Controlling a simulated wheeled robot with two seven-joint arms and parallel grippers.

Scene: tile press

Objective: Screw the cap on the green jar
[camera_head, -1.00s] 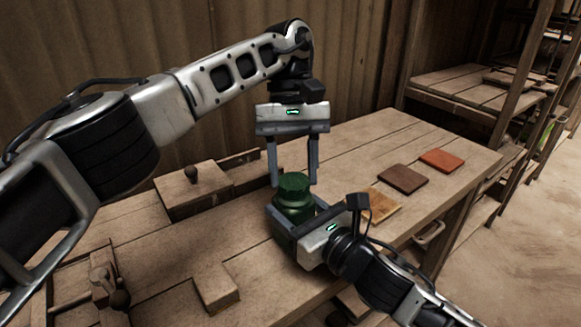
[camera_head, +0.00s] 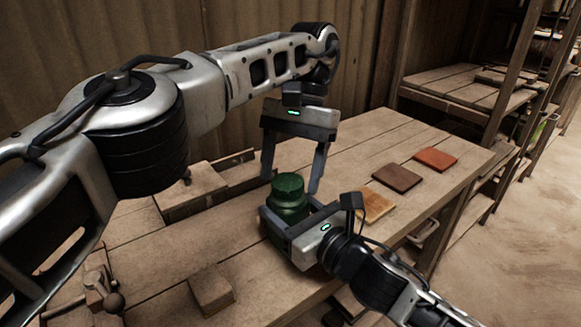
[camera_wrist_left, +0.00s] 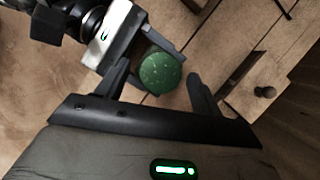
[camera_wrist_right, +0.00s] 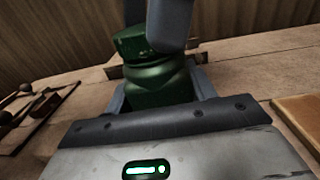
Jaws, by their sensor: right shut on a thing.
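The green jar (camera_head: 287,213) stands upright on the workbench, and its body also shows in the right wrist view (camera_wrist_right: 158,86). The dark green cap (camera_head: 288,183) sits on top of the jar; it shows from above in the left wrist view (camera_wrist_left: 161,73). Whether its thread is engaged cannot be told. My right gripper (camera_head: 283,222) is shut around the jar body from the front right. My left gripper (camera_head: 293,184) points down above the jar, its fingers spread wide on either side of the cap and not touching it.
Orange (camera_head: 435,159), brown (camera_head: 397,178) and yellowish (camera_head: 374,205) tiles lie to the right on the bench. A wooden block (camera_head: 211,291) lies at the front left. A wooden box with a knob (camera_head: 195,188) stands behind left. Shelves (camera_head: 470,90) stand at the back right.

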